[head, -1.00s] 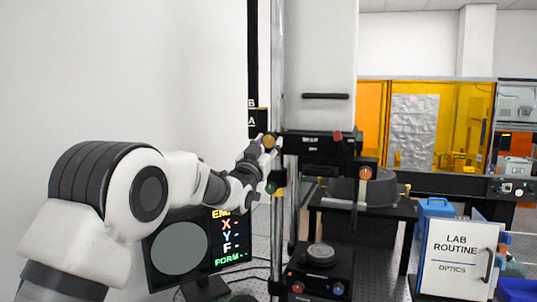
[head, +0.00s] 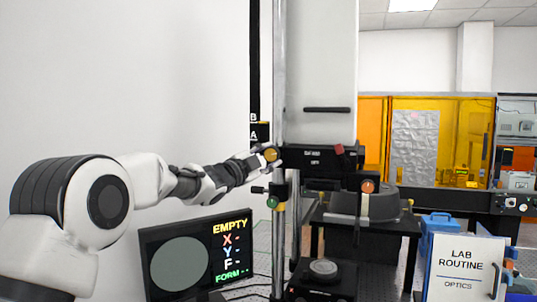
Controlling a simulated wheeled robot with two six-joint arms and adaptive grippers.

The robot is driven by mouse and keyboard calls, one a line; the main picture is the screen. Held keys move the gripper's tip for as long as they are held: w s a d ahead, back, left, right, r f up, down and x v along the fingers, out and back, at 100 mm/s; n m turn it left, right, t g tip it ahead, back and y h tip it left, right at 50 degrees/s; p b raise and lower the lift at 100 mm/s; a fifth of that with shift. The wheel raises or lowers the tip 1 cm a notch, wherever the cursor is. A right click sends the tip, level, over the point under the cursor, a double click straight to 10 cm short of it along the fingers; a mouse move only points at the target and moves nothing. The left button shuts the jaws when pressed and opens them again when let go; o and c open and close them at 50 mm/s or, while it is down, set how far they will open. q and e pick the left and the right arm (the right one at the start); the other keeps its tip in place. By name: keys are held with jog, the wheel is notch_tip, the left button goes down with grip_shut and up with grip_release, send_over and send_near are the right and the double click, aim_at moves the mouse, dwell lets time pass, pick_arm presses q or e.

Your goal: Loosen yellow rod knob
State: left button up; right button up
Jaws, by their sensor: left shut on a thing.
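The yellow rod knob (head: 271,154) is a round, brass-yellow knob beside the vertical metal rod (head: 280,80), left of the black head block. My left gripper (head: 262,158) comes in from the left and is shut on the knob; its fingers hide part of the knob's left side. The knob's face shows to the right of the fingertips. My right gripper is not in view.
A green knob (head: 258,190) sits lower on the rod. A monitor (head: 190,257) reading EMPTY stands below my left arm. The black head block (head: 312,158) with a red knob is right of the rod.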

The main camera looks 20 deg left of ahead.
pick_arm(q)
jog(key=shift+r+m+g+p, duration=0.15)
jog(key=shift+m+g+p, duration=0.6)
jog(key=shift+m, duration=0.85)
jog(key=o, duration=1.1)
jog(key=shift+o, duration=0.2)
jog(key=v, duration=1.1)
jog(key=shift+s+f, duration=0.2)
jog(key=shift+s, duration=0.2)
